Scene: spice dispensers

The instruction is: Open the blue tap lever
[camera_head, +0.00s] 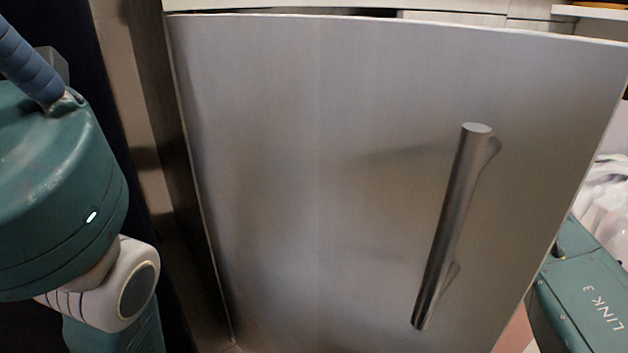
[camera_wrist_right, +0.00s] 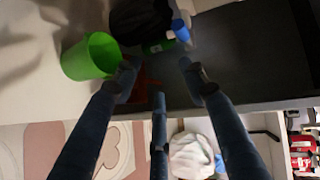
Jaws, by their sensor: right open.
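In the right wrist view a small blue piece (camera_wrist_right: 181,30) shows near the top, beside a black rounded object (camera_wrist_right: 140,20) and a small green patch (camera_wrist_right: 157,46). It may be the blue tap lever, but it is too small and blurred to tell its shape or position. My right gripper (camera_wrist_right: 158,74) has its dark blue fingers spread, with nothing held between them. The blue piece lies beyond the fingertips, apart from them. No tap shows clearly in the head view. My left gripper is outside both views.
In the head view a large silver door (camera_head: 300,180) with a bar handle (camera_head: 451,225) fills the middle and blocks what is behind it. A bright green cup-like container (camera_wrist_right: 90,57) stands near the fingers in the wrist view. A dark surface (camera_wrist_right: 245,60) lies to the right.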

